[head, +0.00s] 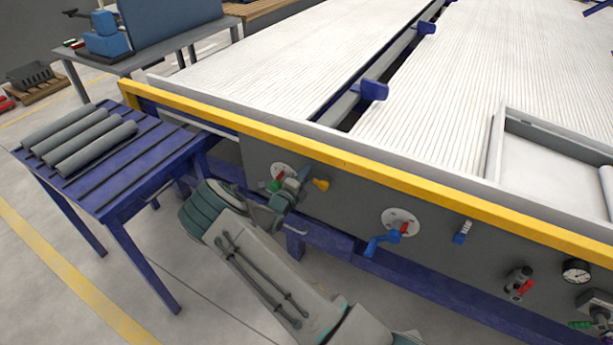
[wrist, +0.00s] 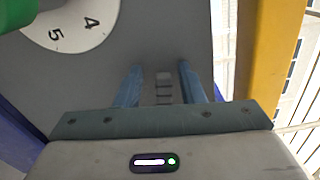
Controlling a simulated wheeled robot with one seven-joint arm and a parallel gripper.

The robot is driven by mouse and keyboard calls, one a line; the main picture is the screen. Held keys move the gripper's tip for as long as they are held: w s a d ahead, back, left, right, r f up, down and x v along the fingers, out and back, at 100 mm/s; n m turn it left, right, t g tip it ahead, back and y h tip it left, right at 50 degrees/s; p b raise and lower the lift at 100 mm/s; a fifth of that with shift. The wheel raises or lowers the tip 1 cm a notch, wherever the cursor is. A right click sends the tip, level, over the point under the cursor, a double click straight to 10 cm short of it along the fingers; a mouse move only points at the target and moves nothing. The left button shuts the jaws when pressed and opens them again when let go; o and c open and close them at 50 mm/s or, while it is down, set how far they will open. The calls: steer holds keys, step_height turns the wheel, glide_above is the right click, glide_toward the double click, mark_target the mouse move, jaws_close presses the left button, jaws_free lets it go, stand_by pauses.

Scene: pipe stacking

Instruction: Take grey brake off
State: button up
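My gripper (head: 288,194) is at the grey side panel (head: 340,200) of the large table, close to the left dial. In the wrist view its two bluish fingers (wrist: 160,88) stand apart, with a small grey stepped piece (wrist: 163,90) between them. Gaps show on both sides of the piece, so the fingers do not grip it. I cannot tell for sure that this piece is the grey brake. The white dial (wrist: 70,22) with the numbers 4 and 5 is at upper left. In the head view my arm and gripper partly hide this spot.
A yellow rail (head: 350,160) runs along the panel's top. An orange-yellow knob (head: 321,184) is right beside my gripper. A blue handle (head: 380,243), a small blue lever (head: 461,235) and a gauge (head: 576,270) are farther right. Grey pipes (head: 95,147) lie on a blue table at left.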

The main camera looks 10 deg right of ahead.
steer(key=shift+a+r, duration=0.1)
steer(key=shift+s+a, duration=0.15)
steer(key=v, duration=1.3)
steer(key=shift+s, duration=0.15)
